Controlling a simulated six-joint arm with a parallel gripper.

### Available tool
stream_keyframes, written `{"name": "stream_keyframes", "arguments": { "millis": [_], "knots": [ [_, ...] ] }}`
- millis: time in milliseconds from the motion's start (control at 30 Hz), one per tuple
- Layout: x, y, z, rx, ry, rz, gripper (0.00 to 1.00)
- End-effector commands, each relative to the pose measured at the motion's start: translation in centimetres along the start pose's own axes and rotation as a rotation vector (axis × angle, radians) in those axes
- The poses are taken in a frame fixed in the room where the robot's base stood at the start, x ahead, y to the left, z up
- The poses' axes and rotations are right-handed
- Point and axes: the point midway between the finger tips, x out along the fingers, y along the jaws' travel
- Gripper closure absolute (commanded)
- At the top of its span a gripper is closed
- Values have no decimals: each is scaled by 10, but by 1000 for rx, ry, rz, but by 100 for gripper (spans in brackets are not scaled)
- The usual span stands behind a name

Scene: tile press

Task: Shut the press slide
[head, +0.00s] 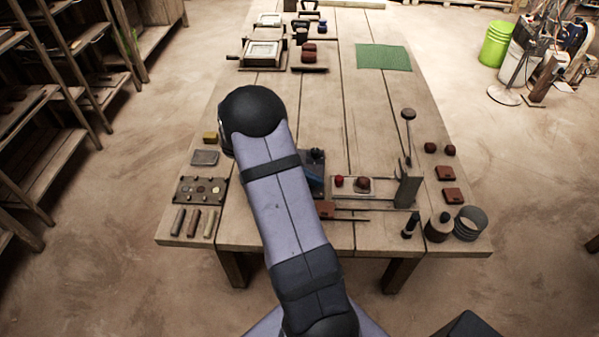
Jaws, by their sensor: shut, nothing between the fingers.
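The press is on the near part of the wooden table, right of my arm. Its pale flat bed (380,187) carries a dark reddish clay lump (362,183). A small red knob (338,181) is at the bed's left end. A grey upright bracket (407,190) stands at the right end, with a raised lever (408,135) topped by a round knob. I cannot clearly tell how far the slide is out. My gripper is hidden behind my arm. A dark blue-grey shape (315,172) shows beside the arm, and I cannot tell what it belongs to.
Reddish tiles (452,195) and small lumps lie right of the press. A tin (469,223) and dark-topped pots stand at the near right edge. A dark tray (201,190) and several clay bars lie left. A green mat (383,57) is farther back. The middle of the table is clear.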

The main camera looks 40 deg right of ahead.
Motion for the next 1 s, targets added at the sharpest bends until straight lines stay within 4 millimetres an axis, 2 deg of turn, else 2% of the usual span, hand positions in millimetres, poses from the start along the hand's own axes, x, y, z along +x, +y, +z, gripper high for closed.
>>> {"name": "stream_keyframes", "arguments": {
  "millis": [33,233,800,867,1000],
  "knots": [
    [4,0,9,4,0,-2,100],
    [18,0,21,3,0,-1,100],
    [25,-1,27,2,0,0,100],
    [30,-3,32,4,0,-2,100],
    [53,-12,53,6,-1,-6,100]
  ]
}}
